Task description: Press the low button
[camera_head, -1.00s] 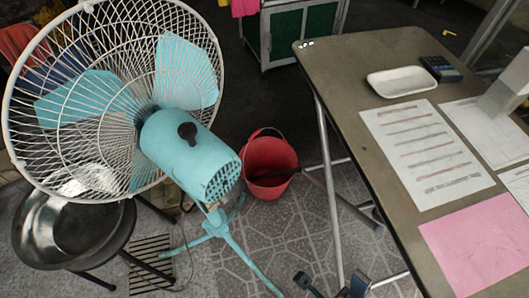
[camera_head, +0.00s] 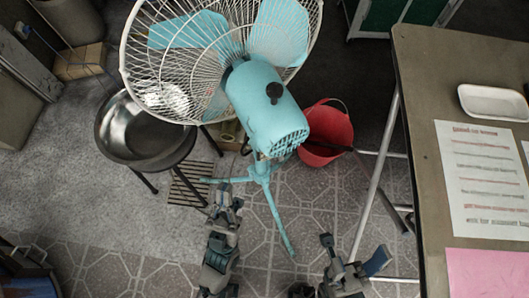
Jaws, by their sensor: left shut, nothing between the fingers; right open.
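A turquoise fan (camera_head: 265,115) with a white wire cage (camera_head: 135,60) stands on splayed turquoise legs (camera_head: 277,215). A black knob (camera_head: 274,92) sits on top of its motor housing. I cannot make out a low button on it. My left gripper (camera_head: 230,192) is shut and empty, in front of the fan's base and left of its stand in the picture. I cannot tell whether it touches the fan. My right gripper (camera_head: 353,250) is open and empty, low in the picture, right of the fan legs and near the table's leg.
A metal bowl (camera_head: 125,135) rests on a dark stool at left. A red bucket (camera_head: 328,130) stands behind the fan at right. A table (camera_head: 425,110) with papers and a white tray (camera_head: 492,103) fills the right side.

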